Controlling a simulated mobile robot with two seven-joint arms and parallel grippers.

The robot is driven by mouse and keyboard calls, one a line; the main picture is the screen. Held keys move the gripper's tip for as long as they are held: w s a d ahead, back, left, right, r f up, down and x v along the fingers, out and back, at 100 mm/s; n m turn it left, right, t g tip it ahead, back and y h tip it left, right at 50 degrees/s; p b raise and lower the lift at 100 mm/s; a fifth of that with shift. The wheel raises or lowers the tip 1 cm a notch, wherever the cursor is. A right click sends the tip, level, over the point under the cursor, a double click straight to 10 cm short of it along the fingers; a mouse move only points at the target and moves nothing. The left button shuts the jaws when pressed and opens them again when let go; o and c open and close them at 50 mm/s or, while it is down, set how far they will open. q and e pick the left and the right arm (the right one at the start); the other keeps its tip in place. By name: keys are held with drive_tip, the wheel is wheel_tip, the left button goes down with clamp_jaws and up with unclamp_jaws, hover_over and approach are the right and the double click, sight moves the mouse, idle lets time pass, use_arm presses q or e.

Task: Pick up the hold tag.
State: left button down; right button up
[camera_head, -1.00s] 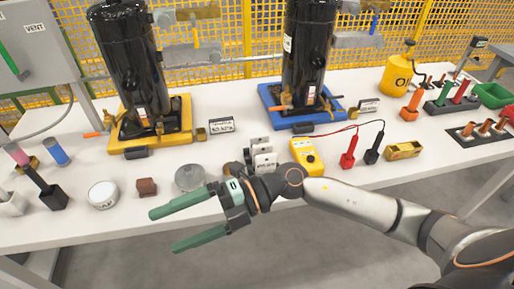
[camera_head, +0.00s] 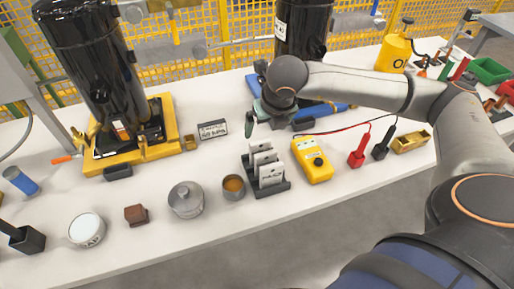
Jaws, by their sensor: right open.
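A dark rack (camera_head: 282,187) near the table's front edge holds several white tags (camera_head: 268,172) standing upright, one behind another. The front tag bears dark print too small to read, so I cannot tell which one is the hold tag. My right gripper (camera_head: 257,123) is open and empty. It points down above the table, just behind the rack and apart from the tags. One green finger shows clearly; the other is largely hidden by the wrist. My left gripper is not in view.
A yellow meter (camera_head: 312,161) with red and black leads stands close right of the rack.

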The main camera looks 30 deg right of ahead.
sight(260, 142)
drive_tip(key=x, duration=0.9)
drive_tip(key=shift+a+f, duration=0.25)
drive_tip(key=shift+f, duration=0.1)
drive_tip(key=c, duration=1.2)
